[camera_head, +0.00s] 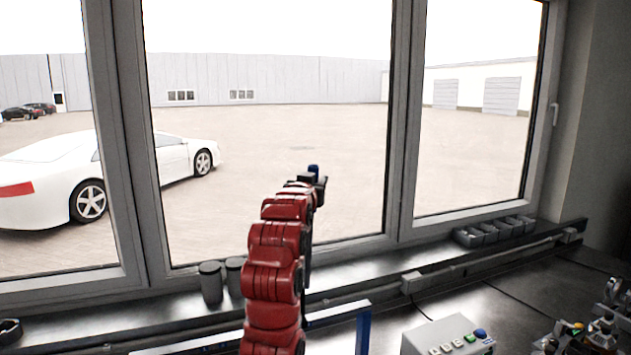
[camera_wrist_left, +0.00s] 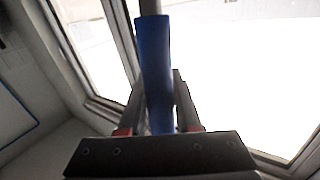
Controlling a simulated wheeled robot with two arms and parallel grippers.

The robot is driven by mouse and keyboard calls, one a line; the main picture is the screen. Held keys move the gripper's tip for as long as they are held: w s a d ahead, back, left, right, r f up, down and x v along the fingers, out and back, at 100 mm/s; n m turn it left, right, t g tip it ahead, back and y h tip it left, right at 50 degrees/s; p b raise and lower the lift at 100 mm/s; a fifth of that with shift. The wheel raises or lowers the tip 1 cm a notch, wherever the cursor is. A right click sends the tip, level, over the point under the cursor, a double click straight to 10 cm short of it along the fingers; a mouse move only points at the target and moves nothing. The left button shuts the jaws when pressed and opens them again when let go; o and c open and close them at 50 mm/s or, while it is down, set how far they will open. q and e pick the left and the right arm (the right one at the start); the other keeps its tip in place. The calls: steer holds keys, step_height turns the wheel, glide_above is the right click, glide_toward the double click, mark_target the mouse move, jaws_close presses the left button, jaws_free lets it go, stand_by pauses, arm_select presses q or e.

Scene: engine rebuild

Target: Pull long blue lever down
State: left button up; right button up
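The long blue lever (camera_wrist_left: 154,65) shows in the left wrist view as a blue handle on a grey rod that runs out at the top edge. Its lower end reaches down between the fingers of my left gripper (camera_wrist_left: 158,85), which lie close along both its sides and look closed on it. In the head view my red left arm reaches up in front of the window, with the left gripper (camera_head: 314,181) at its far end. A small blue piece of the lever (camera_head: 313,169) shows just above it; the rest is hidden. My right gripper is not in view.
A grey control box (camera_head: 445,338) with coloured buttons stands at the lower right, with metal parts (camera_head: 590,335) beyond it. Dark cups (camera_head: 211,282) stand by the sill left of my arm. A grey bin tray (camera_head: 495,231) sits at the right. The window frame (camera_head: 400,130) is behind.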

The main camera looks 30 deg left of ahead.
arm_select(q)
jaws_close()
stand_by(1.0)
